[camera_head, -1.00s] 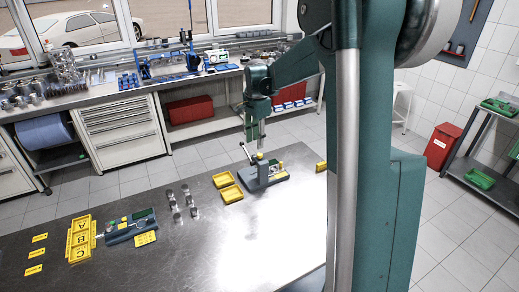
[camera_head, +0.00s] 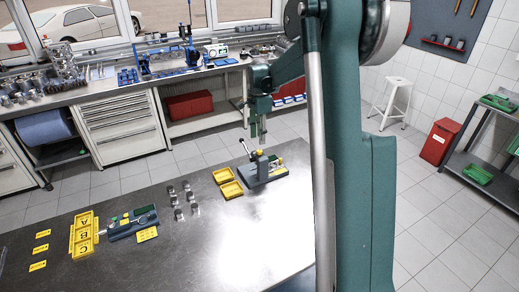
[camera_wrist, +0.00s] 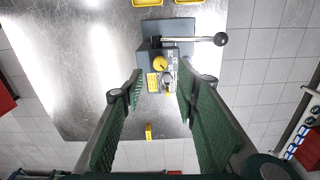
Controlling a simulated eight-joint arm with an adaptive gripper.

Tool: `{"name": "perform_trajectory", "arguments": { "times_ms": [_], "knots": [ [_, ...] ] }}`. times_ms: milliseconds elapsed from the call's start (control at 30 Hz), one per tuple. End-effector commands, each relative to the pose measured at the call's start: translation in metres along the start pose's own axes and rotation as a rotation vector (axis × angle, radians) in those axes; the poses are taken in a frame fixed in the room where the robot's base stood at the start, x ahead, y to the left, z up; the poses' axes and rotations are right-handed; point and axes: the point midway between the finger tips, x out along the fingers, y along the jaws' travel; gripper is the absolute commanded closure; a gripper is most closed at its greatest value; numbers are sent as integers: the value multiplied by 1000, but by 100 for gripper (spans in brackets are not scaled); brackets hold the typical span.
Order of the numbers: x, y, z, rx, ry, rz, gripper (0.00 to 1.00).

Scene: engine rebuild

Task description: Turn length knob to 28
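A grey fixture (camera_head: 251,181) stands on the steel workbench. In the wrist view its body (camera_wrist: 146,48) carries a round yellow knob (camera_wrist: 159,63), with a second, metallic round part (camera_wrist: 168,77) just below. Small pale digits are printed beside them, too small to read surely. I cannot tell which part is the length knob or its setting. A lever with a black ball (camera_wrist: 220,39) sticks out to the right. My gripper (camera_wrist: 161,84) is open and empty above the fixture, its green fingers either side of the lower part. It also shows in the head view (camera_head: 258,140).
Yellow trays (camera_head: 232,190) lie left of the fixture. Several metal cylinders (camera_head: 179,213) and a yellow tray marked with letters (camera_head: 83,236) are farther left. A yellow block (camera_wrist: 148,131) is near the bench edge. The bench front is mostly clear.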

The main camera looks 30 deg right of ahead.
Motion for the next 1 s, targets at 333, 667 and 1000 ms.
{"name": "perform_trajectory", "arguments": {
  "times_ms": [333, 667, 1000],
  "knots": [
    [32, 0, 0, 0, 0, 0, 69],
    [67, 0, 0, 0, 0, 0, 69],
    [75, 0, 0, 0, 0, 0, 69]
  ]
}}
